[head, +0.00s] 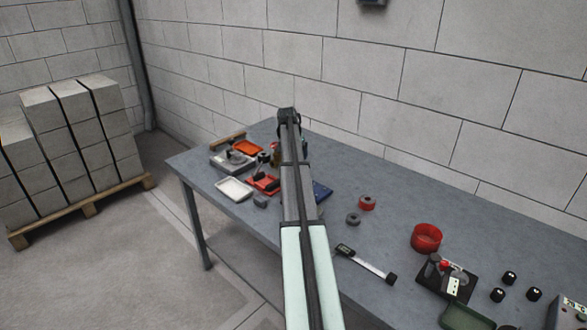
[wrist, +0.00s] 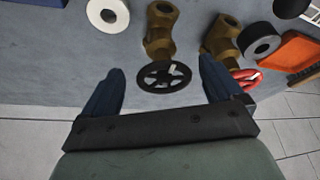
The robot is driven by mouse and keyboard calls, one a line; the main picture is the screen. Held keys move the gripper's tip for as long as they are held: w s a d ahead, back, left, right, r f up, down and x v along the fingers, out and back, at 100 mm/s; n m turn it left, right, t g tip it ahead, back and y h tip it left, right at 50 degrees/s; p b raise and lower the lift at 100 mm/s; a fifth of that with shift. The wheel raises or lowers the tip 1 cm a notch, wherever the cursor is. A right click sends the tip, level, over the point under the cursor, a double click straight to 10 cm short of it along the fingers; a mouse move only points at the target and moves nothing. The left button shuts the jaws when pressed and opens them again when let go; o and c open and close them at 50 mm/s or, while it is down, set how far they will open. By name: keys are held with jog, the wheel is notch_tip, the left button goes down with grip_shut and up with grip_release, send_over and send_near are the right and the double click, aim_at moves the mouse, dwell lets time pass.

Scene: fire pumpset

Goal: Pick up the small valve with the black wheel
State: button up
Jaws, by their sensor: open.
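The small valve with the black wheel shows in the wrist view, with a brass body (wrist: 160,32) and a round, spoked black wheel (wrist: 153,82) nearest me. My gripper (wrist: 161,66) is open, with one dark blue finger on each side of the black wheel. I see clear space between each finger and the wheel; the height between them I cannot tell. A second brass valve (wrist: 222,36) with a red wheel (wrist: 247,78) lies to the right, its wheel close to the right finger. In the head view my arm hides most of the gripper and the black-wheel valve.
In the wrist view, a white roll (wrist: 108,14), a black ring (wrist: 260,41) and an orange tray (wrist: 298,50) lie nearby. In the head view, a white tray (head: 234,189) stands left of my arm. A red bowl (head: 426,238) stands right. A wall runs behind the table.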

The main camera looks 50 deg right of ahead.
jog(key=x, duration=0.5)
jog(key=shift+w+a, duration=0.1)
jog(key=shift+a, duration=0.05)
jog(key=c, duration=1.4)
jog(key=shift+c, duration=0.2)
